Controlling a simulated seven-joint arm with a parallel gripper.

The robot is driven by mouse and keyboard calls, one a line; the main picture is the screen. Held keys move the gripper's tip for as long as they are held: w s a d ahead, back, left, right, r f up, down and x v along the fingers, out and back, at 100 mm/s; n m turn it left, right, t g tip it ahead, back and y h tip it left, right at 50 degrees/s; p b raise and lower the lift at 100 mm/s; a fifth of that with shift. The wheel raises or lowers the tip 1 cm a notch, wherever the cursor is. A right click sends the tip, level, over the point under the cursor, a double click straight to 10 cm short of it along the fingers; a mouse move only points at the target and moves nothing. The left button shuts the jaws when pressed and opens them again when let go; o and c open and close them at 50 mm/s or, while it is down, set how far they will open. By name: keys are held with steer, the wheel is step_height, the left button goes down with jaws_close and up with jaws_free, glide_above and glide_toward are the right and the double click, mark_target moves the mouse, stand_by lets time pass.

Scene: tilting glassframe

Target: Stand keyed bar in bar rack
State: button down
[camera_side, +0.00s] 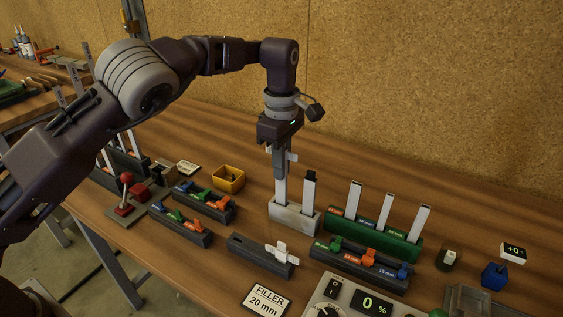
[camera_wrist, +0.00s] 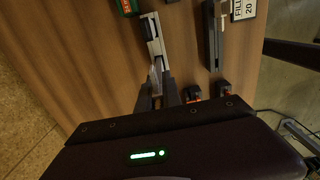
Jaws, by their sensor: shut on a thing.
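My gripper (camera_side: 280,150) points down above the pale bar rack (camera_side: 296,219) and is shut on a grey upright bar (camera_side: 281,190), which I take to be the keyed bar. Small light tabs stick out on both sides near the jaws. The bar's lower end meets the left part of the rack; how deep it sits is hidden. A second bar with a black top (camera_side: 309,185) stands in the rack's right part. In the wrist view, the fingers (camera_wrist: 157,95) close around the bar, with the rack (camera_wrist: 152,32) just beyond.
A green rack (camera_side: 372,239) with several white bars stands close on the right. Dark trays with coloured clips (camera_side: 362,264) lie in front and left (camera_side: 203,203). A dark holder with a white cross piece (camera_side: 262,257) is in front. A yellow box (camera_side: 229,178) stands behind left.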

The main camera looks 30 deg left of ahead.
steer(key=shift+f, duration=1.4)
steer(key=c, duration=1.4)
jaws_free()
steer(key=shift+c, duration=0.2)
step_height(320, 180, up, 7)
steer(key=shift+r, duration=0.1)
